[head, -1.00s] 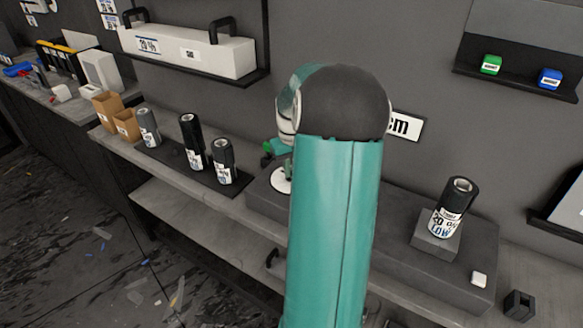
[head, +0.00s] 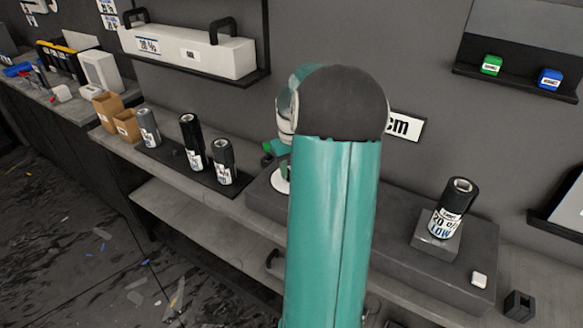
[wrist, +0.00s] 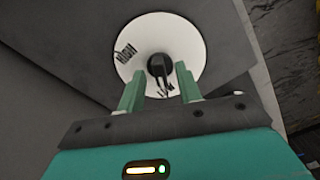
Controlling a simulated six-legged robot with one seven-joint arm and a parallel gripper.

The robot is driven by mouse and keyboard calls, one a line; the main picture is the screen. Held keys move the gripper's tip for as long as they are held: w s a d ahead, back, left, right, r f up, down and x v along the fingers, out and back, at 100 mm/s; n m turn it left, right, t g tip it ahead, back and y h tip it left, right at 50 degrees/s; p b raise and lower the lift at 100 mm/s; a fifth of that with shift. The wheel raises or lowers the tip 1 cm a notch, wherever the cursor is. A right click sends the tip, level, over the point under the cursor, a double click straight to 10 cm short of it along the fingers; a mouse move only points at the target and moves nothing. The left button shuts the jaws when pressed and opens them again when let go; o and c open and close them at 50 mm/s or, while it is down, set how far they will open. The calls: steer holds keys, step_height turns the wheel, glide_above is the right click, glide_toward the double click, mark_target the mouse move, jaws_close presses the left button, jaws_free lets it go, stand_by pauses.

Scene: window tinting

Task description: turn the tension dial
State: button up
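The tension dial has a round white face (wrist: 185,45) with dark print and a black knob (wrist: 160,65) at its centre. In the head view only part of the white face (head: 281,181) shows beside my arm. My gripper (wrist: 159,73) is open, with its two green fingers apart. In the wrist view the fingertips lie over the lower part of the face, one to each side of the knob. Gaps show between the knob and both fingers. I cannot tell how far the fingertips are from the face. In the head view my arm hides most of the gripper.
The dial is on a dark raised block (head: 390,230) on the bench. A black roll (head: 455,205) stands on the block at right, near a small white piece (head: 479,281). Several rolls stand on a dark mat (head: 222,182) at left. A dark wall rises behind.

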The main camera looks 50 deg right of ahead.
steer(key=shift+r, duration=0.1)
step_height(320, 180, up, 14)
stand_by(0.5)
stand_by(0.4)
steer(key=w+a+r+n+t+h, duration=0.1)
steer(key=a+r, duration=0.1)
steer(key=a, duration=1)
steer(key=w+a+r+n+t+h, duration=0.1)
steer(key=a+r, duration=0.1)
steer(key=a, duration=1)
steer(key=s+a+f+n+t+y, duration=0.1)
steer(key=s+a+f, duration=0.1)
steer(key=s+a, duration=0.3)
steer(key=s+a+f+n+t+y, duration=0.1)
steer(key=s+a, duration=0.3)
steer(key=a, duration=0.8)
steer(key=shift+s+a+f+n+t, duration=0.3)
steer(key=shift+s+f+n+t, duration=0.1)
steer(key=shift+t, duration=0.4)
